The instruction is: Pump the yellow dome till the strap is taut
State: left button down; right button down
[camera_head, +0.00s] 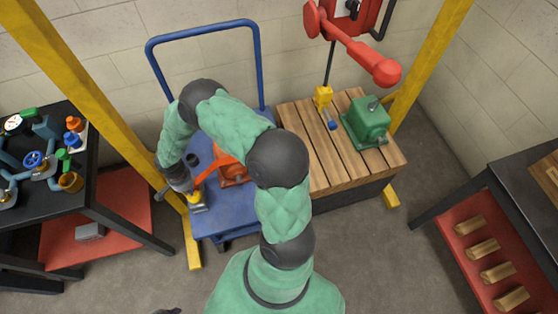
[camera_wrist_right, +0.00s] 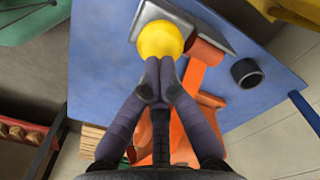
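The yellow dome (camera_head: 195,197) sits on a grey metal piece near the left front corner of the blue cart. It shows large in the right wrist view (camera_wrist_right: 160,39). My right gripper (camera_wrist_right: 159,82) is shut with nothing between its fingers. Its tips overlap the dome's near edge; I cannot tell whether they press on it. In the head view the right gripper (camera_head: 188,189) is just above the dome. The orange strap (camera_head: 212,170) runs from beside the dome towards an orange motor (camera_head: 233,175). My arm hides part of the motor, and I cannot judge the strap's tension.
A green motor (camera_head: 367,122) stands on the wooden pallet (camera_head: 328,160) under a red hoist arm. A yellow post (camera_head: 95,105) rises close to the cart's left side.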

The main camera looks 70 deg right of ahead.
dwell(0.4)
notch_tip(320, 180, up, 7)
jog(key=p, duration=0.3)
jog(key=shift+p, duration=0.35)
dwell(0.4)
jog(key=s+a+f+n+y+p, duration=0.2)
jog(key=s+a+f+n+y, duration=0.1)
jog(key=s+a+n, duration=1)
jog(key=s+a+y, duration=0.1)
jog(key=s+a, duration=0.3)
jog(key=a, duration=0.1)
jog(key=shift+f, duration=0.15)
